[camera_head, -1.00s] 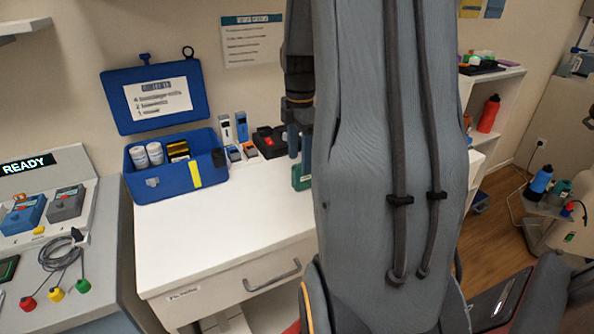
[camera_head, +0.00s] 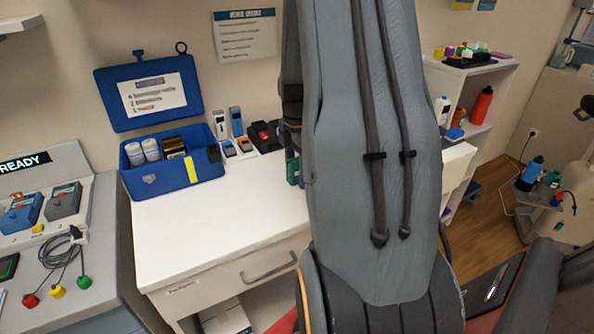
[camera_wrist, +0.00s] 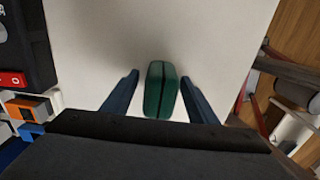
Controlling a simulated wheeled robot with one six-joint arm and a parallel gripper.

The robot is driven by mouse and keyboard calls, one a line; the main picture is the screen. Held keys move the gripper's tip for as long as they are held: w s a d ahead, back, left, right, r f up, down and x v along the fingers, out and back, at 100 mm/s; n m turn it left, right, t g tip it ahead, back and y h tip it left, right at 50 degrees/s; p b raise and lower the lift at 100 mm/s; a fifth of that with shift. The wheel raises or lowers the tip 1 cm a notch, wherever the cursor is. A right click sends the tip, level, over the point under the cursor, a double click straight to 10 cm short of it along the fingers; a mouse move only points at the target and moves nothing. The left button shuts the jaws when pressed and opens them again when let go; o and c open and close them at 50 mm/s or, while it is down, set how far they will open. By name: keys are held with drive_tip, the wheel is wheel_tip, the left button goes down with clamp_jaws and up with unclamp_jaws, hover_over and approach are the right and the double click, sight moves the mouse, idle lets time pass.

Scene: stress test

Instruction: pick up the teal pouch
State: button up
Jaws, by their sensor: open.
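The teal pouch (camera_wrist: 154,92) stands on the white counter in the wrist view, a rounded dark-green block with a seam down its middle. My gripper (camera_wrist: 159,77) is open, with one blue finger on each side of the pouch and a gap showing on both sides. In the head view a sliver of the pouch (camera_head: 292,171) shows at the left edge of my arm, which hides the rest and most of my gripper.
A blue open box (camera_head: 150,184) with bottles stands on the white counter (camera_head: 215,220). Small devices and a black tray with a red item (camera_head: 262,135) stand behind the pouch. The counter's front left is clear. Shelves with a red bottle (camera_head: 481,105) are at right.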

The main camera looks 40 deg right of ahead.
drive_tip(key=c, duration=1.3)
drive_tip(key=shift+o, duration=0.2)
drive_tip(key=shift+r, duration=0.1)
wheel_tip(320, 180, up, 10)
drive_tip(key=shift+f+b, duration=0.1)
drive_tip(key=shift+b, duration=0.7)
